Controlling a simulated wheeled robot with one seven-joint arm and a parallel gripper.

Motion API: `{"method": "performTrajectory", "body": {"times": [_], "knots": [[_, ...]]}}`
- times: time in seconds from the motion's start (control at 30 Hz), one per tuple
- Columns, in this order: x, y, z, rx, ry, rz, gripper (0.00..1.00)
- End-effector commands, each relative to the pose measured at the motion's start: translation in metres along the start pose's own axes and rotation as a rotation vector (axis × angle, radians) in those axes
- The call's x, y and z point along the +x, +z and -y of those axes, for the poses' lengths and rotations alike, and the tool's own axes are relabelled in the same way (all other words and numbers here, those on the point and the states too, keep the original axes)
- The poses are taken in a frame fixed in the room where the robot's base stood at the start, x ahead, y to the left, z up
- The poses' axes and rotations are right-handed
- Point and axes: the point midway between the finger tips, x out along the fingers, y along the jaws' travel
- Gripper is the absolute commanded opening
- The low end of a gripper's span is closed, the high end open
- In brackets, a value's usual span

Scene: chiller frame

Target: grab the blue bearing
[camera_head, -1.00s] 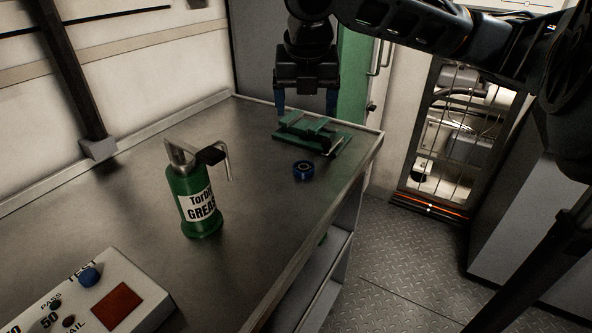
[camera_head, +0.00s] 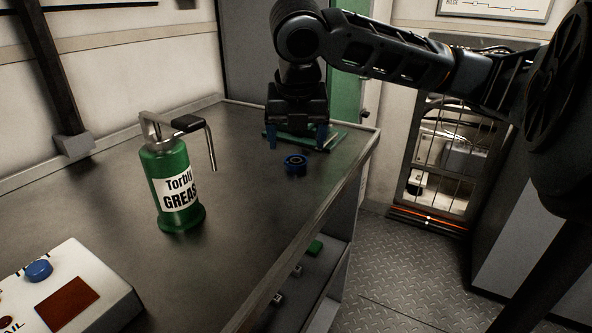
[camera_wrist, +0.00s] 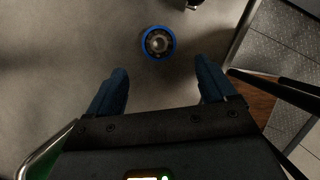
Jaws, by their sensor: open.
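The blue bearing (camera_head: 295,163) is a small ring lying flat on the metal workbench near its right edge. In the wrist view the bearing (camera_wrist: 158,42) shows a blue rim and a grey centre, ahead of my fingertips and roughly midway between them. My gripper (camera_head: 298,140) is open with its two blue fingers pointing down, above the bench and just behind the bearing in the head view. In the wrist view my gripper (camera_wrist: 164,80) has nothing between its fingers.
The green fixture (camera_head: 335,137) stands behind my gripper, partly hidden by it. A green grease can (camera_head: 172,190) with a bent handle stands left on the workbench (camera_head: 240,210). A white test box (camera_head: 100,285) sits front left. Bench space around the bearing is clear.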

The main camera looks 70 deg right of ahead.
Motion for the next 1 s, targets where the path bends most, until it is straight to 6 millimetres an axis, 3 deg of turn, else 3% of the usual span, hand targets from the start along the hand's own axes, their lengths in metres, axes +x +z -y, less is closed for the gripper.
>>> {"method": "performTrajectory", "body": {"times": [0.5, 0.8, 1.0], "knots": [[0.062, 0.005, 0.000, 0.001, 0.000, -0.001, 0.84], [0.066, 0.005, 0.000, 0.000, 0.000, 0.001, 0.84], [0.066, 0.005, 0.000, 0.000, 0.000, 0.000, 0.66]]}}
